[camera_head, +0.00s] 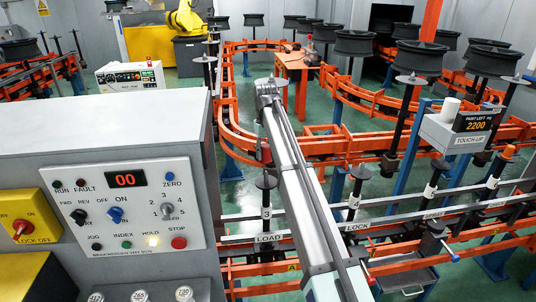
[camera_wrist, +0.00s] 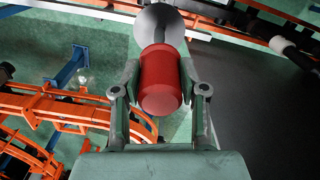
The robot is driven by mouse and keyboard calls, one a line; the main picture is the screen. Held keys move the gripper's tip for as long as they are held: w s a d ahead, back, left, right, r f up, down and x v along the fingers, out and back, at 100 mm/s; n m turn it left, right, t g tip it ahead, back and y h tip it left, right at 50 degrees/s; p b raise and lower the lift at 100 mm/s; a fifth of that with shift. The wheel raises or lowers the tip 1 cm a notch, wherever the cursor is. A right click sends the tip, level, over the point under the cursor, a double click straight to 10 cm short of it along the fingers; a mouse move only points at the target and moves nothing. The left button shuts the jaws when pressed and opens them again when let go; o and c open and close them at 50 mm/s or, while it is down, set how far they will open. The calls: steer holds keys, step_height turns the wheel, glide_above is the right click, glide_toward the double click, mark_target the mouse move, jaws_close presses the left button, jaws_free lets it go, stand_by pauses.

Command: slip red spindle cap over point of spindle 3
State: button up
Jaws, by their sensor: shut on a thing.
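The red spindle cap (camera_wrist: 160,85) is between the two fingers of my gripper (camera_wrist: 160,74), which is shut on it. In the head view, a small dark red shape that looks like the cap (camera_head: 265,153) shows beside my arm, above spindle 3 (camera_head: 266,192). Spindle 3 carries a white "3" label and a dark disc near its top. In the wrist view, a round grey disc (camera_wrist: 160,22) lies beyond the cap, partly covered by it. The spindle's point and any contact with the cap are hidden or too small to tell.
An orange conveyor rail (camera_head: 350,146) curves behind the spindle. A grey rail marked LOAD (camera_head: 268,238) runs in front. The control console (camera_head: 125,205) stands at the left. More spindles, some carrying dark wheels (camera_head: 420,58), stand to the right.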

mark_target(266, 172)
steer(key=shift+d+f+b, duration=0.1)
steer(key=shift+f+b, duration=1.1)
steer(key=shift+f, duration=2.65)
steer(key=shift+f+b, duration=0.5)
steer(key=shift+f, duration=0.55)
steer(key=o, duration=1.1)
steer(key=shift+r, duration=0.15)
step_height(266, 172, up, 12)
steer(key=shift+f, duration=0.1)
steer(key=shift+d, duration=0.1)
